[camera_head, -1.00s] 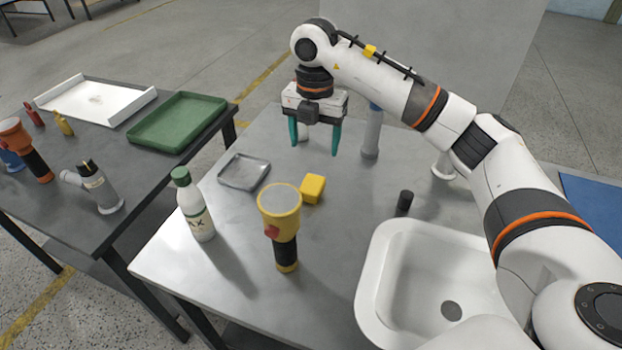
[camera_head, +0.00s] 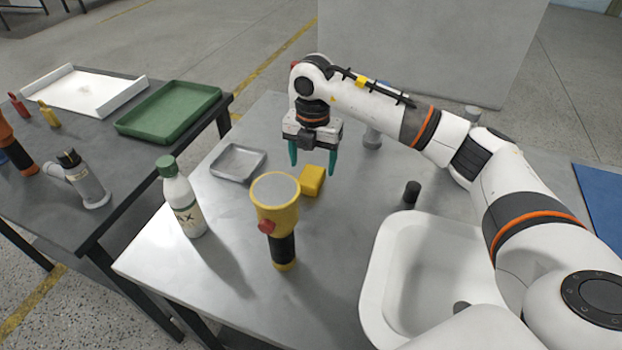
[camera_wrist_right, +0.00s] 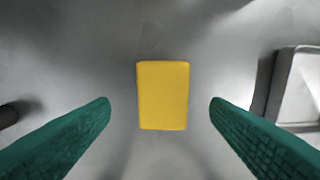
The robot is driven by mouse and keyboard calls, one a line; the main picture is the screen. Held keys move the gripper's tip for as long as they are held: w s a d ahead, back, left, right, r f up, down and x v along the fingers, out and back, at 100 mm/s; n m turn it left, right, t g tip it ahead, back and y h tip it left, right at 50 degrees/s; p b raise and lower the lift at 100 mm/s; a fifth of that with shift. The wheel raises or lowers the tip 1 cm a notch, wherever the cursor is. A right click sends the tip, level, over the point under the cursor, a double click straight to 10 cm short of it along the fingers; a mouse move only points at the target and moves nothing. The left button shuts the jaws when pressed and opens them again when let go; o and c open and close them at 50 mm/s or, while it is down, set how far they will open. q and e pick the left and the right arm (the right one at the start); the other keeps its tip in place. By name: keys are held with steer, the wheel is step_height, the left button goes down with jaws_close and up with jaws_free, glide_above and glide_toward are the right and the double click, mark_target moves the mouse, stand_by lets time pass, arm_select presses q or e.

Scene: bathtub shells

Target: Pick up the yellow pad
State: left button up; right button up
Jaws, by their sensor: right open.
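The yellow pad (camera_head: 312,181) is a small block lying on the grey table, just behind the yellow flashlight in the head view. My right gripper (camera_head: 314,170) is open and empty, with its green fingers pointing down above and slightly behind the pad. In the right wrist view the pad (camera_wrist_right: 163,95) lies centred between the two spread fingertips of the gripper (camera_wrist_right: 160,105), with a clear gap on each side. The fingers do not touch it. My left gripper does not show.
A yellow flashlight (camera_head: 277,212) stands close in front of the pad. A grey metal tray (camera_head: 238,163) lies to its left, also in the wrist view (camera_wrist_right: 298,88). A white bottle (camera_head: 181,203), a black cylinder (camera_head: 411,191) and a white sink (camera_head: 376,275) are nearby.

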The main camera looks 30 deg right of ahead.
mark_target(311, 175)
step_height(311, 175, down, 5)
steer(key=shift+a+r, duration=0.1)
steer(key=shift+a, duration=0.05)
steer(key=c, duration=1.1)
